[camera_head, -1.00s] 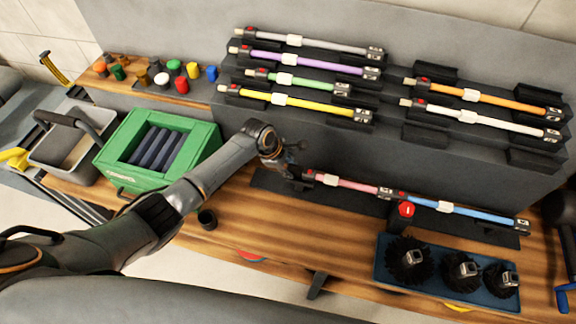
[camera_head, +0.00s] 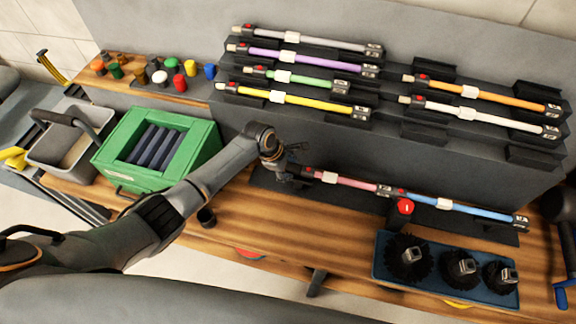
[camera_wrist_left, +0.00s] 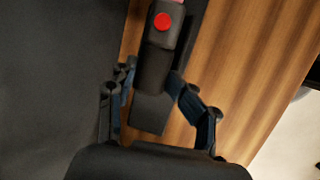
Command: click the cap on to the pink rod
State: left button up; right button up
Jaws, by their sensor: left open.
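The pink rod (camera_head: 356,182) lies along the lower dark holder, in line with a blue rod. At its left end is a black collar with a red button (camera_head: 308,171). My left gripper (camera_head: 292,173) is at that left end. In the left wrist view its open fingers (camera_wrist_left: 160,105) stand on both sides of a dark end piece (camera_wrist_left: 158,65) below the red button (camera_wrist_left: 162,20), with a gap at each side. I cannot tell whether this dark end piece is the cap. My right gripper is not in view.
A blue tray (camera_head: 379,267) with several black brushes lies front right, near a red knob (camera_head: 404,207). Other rods, such as the yellow one (camera_head: 305,102), rest on the rack above. A green crate (camera_head: 185,170) and small coloured pieces (camera_head: 178,82) are at left.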

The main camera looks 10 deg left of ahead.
pick_arm(q)
jog(key=shift+s+d+r, duration=0.25)
jog(key=shift+d, duration=0.25)
jog(key=shift+s+d+r, duration=0.2)
jog(key=shift+d, duration=0.3)
jog(key=shift+w+a+f, duration=0.1)
jog(key=shift+w+a, duration=0.1)
jog(key=shift+a, duration=0.2)
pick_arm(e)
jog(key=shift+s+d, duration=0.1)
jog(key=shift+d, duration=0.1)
